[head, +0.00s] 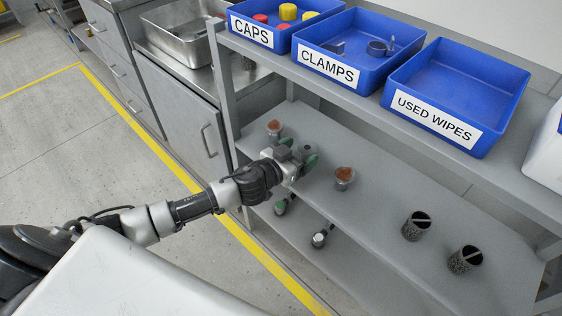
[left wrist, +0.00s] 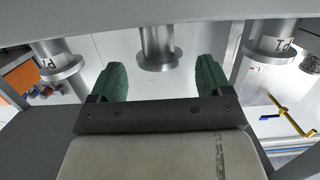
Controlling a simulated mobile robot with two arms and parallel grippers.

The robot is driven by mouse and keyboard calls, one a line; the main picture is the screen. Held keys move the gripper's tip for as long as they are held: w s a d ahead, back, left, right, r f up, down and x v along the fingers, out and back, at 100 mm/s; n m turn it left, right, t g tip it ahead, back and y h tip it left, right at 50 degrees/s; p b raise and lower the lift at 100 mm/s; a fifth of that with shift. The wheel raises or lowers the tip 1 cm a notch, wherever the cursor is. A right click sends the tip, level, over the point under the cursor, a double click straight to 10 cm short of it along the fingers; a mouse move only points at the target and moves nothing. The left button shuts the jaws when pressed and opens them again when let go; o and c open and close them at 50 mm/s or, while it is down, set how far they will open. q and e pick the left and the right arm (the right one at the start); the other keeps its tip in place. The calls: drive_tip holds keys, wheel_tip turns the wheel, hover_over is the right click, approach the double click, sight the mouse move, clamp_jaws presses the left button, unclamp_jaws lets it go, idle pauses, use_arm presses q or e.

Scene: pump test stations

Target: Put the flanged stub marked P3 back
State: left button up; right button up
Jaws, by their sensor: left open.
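My left gripper (head: 298,154) is open, with green pads, over the middle shelf board. Its fingers also show in the left wrist view (left wrist: 160,72), with nothing gripped. In that upside-down view a plain metal flanged stub (left wrist: 157,45) lies between and beyond the fingertips; no mark shows on it. Two labelled flanged stubs flank it, one left (left wrist: 60,68) and one right (left wrist: 270,48); I cannot read their marks surely. In the head view, two stubs with orange-brown tops (head: 274,128) (head: 343,175) stand either side of my gripper. I cannot make out P3.
Blue bins marked CAPS (head: 252,35), CLAMPS (head: 327,64) and USED WIPES (head: 436,117) stand on the top shelf, above my gripper. Two dark mesh cups (head: 416,227) (head: 465,261) stand further right on the board. A metal sink (head: 180,45) is at the back left.

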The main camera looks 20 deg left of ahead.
use_arm(q)
drive_tip(key=v, duration=0.8)
drive_tip(key=s+f+n+g+y, duration=0.1)
drive_tip(key=s+f+g+y, duration=0.1)
drive_tip(key=s+f+g, duration=0.4)
drive_tip(key=s+f+n+g+y, duration=0.1)
drive_tip(key=s+f+g+y, duration=0.2)
drive_tip(key=s+f+g, duration=0.3)
drive_tip(key=s+f, duration=0.4)
drive_tip(key=s, duration=0.6)
drive_tip(key=shift+d, duration=0.35)
use_arm(e)
drive_tip(key=shift+f, duration=0.7)
use_arm(q)
drive_tip(key=shift+f, duration=0.15)
